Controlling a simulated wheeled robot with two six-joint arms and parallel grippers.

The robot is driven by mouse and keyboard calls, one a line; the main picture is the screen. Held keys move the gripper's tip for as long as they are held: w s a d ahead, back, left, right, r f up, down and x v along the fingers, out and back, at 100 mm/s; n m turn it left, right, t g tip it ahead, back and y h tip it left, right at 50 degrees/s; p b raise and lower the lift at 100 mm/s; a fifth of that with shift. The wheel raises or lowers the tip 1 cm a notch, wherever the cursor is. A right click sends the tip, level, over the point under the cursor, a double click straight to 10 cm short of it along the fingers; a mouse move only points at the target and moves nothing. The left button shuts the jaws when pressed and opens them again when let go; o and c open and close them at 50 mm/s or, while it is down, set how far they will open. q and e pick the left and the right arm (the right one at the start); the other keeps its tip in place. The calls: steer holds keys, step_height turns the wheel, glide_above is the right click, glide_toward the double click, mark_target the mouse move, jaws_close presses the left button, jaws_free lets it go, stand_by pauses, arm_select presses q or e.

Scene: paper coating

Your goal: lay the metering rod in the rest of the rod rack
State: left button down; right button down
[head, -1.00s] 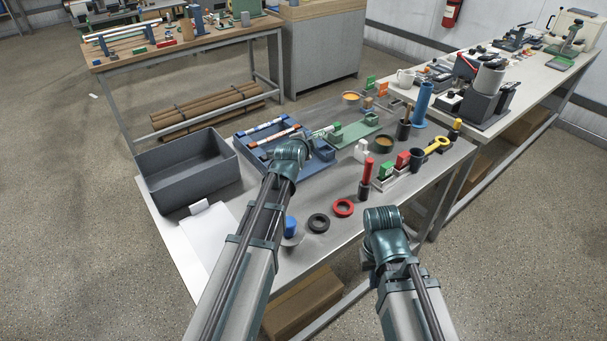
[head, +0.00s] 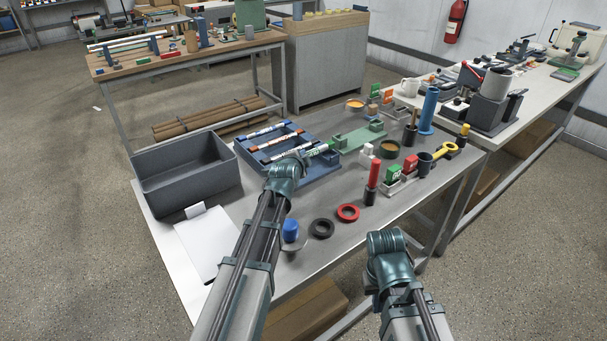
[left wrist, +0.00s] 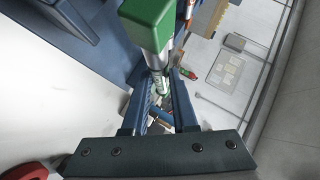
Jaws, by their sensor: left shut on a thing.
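The metering rod (left wrist: 157,84) has a silver shaft and a green block-shaped end in the left wrist view. My left gripper (left wrist: 160,90) is shut on its shaft. In the head view, the rod's green part (head: 317,150) shows just beyond my left wrist, above the near right side of the blue rod rack (head: 252,158). The rack carries white rods with coloured bands, one with orange-red ends. My left wrist hides part of the rack, and I cannot tell whether the held rod touches it. My right wrist (head: 388,243) is at the front edge; its jaws are not distinguishable.
A dark grey bin (head: 187,172) stands left of the rack, with white paper (head: 207,240) in front. A green tray (head: 360,138) is to the right. Red (head: 348,212) and black (head: 321,228) rings and a blue-capped item (head: 290,230) lie near the front.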

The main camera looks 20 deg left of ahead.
arm_select(q)
steer(key=shift+f+b, duration=1.9)
steer(key=shift+b, duration=0.05)
steer(key=shift+r, duration=0.15)
steer(key=c, duration=0.7)
jaws_free()
steer(key=shift+s+r+p, duration=0.1)
steer(key=shift+s+p, duration=0.1)
steer(key=shift+p, duration=0.1)
steer(key=p+v, duration=0.4)
steer(key=v, duration=0.7)
steer(key=shift+s, duration=0.3)
steer(key=shift+r, duration=0.1)
